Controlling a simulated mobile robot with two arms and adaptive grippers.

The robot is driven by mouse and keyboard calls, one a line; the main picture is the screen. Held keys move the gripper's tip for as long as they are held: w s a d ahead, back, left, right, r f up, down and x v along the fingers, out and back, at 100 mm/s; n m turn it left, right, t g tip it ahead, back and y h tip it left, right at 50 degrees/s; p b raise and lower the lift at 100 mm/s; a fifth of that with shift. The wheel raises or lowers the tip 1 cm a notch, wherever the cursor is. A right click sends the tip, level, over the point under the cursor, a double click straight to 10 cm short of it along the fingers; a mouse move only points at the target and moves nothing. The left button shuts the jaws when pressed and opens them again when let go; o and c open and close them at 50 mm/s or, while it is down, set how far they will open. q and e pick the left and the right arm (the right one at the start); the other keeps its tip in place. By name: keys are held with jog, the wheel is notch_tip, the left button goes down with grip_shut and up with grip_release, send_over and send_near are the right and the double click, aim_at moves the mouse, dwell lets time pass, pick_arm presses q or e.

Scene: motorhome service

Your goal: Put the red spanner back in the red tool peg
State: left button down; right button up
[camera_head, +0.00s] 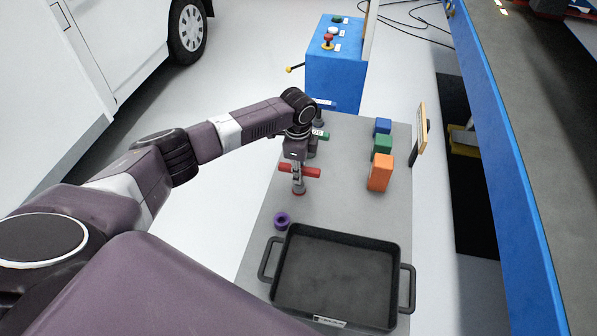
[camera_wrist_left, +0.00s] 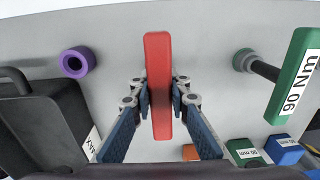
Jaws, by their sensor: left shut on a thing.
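The red spanner (camera_head: 312,172) is a short red bar lying crosswise in the jaws of my left gripper (camera_head: 297,164). In the left wrist view, the red spanner (camera_wrist_left: 158,75) runs up the middle, between the two fingers of the left gripper (camera_wrist_left: 160,100), which are shut on it. A grey upright post with a red base, which looks like the red tool peg (camera_head: 298,188), stands just below the spanner in the head view. The spanner hides it in the wrist view. I cannot tell whether the spanner touches the peg. My right gripper is out of view.
A purple peg (camera_head: 282,220) stands in front, and a green-handled spanner (camera_head: 322,135) behind. Blue (camera_head: 383,126), green (camera_head: 382,144) and orange (camera_head: 380,172) blocks stand to the right. A black tray (camera_head: 335,275) fills the near end. A blue control box (camera_head: 335,80) stands beyond.

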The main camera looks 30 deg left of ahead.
pick_arm(q)
jog(key=shift+f, duration=0.3)
jog(key=c, duration=1.8)
grip_release()
jog(key=shift+o, duration=0.2)
